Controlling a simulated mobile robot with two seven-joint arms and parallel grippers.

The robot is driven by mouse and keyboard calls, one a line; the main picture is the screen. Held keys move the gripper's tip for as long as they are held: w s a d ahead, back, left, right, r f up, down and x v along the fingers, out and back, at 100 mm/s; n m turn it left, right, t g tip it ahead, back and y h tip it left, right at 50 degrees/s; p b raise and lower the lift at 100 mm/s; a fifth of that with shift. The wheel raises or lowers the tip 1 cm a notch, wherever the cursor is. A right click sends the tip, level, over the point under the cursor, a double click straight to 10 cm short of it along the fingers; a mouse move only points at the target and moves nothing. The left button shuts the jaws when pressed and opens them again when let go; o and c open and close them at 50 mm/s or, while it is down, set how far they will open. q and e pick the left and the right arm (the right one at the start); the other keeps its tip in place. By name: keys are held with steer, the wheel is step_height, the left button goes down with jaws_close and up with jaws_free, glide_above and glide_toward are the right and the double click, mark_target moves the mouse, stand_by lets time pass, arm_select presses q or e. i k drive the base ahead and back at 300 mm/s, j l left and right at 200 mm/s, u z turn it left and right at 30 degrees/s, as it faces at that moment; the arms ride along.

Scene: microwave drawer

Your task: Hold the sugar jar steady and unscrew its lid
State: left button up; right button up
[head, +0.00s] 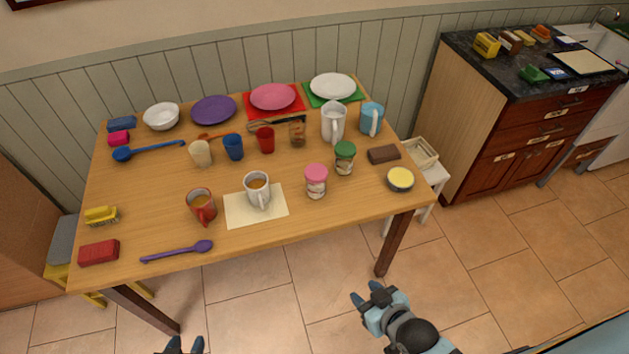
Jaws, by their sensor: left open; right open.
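Two lidded jars stand upright on the wooden table. One jar has a pink lid (316,171) and a pale, patterned body; the other has a green lid (345,149) and a similar body. Their labels are too small to read, so I cannot tell which is the sugar jar. Both lids sit on their jars. My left gripper (185,345) shows only its fingertips at the bottom edge, open and well short of the table. My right gripper (366,293) is open and empty, over the floor in front of the table's front right leg, apart from both jars.
A white stool (433,178) stands at the right.

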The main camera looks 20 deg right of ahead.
mark_target(314, 191)
steer(key=i+l+u, duration=0.2)
steer(key=l, duration=0.5)
steer(key=l+u, duration=0.2)
steer(key=l, duration=0.45)
steer(key=i+l+u, duration=0.2)
steer(key=l, duration=0.5)
steer(key=k, duration=0.1)
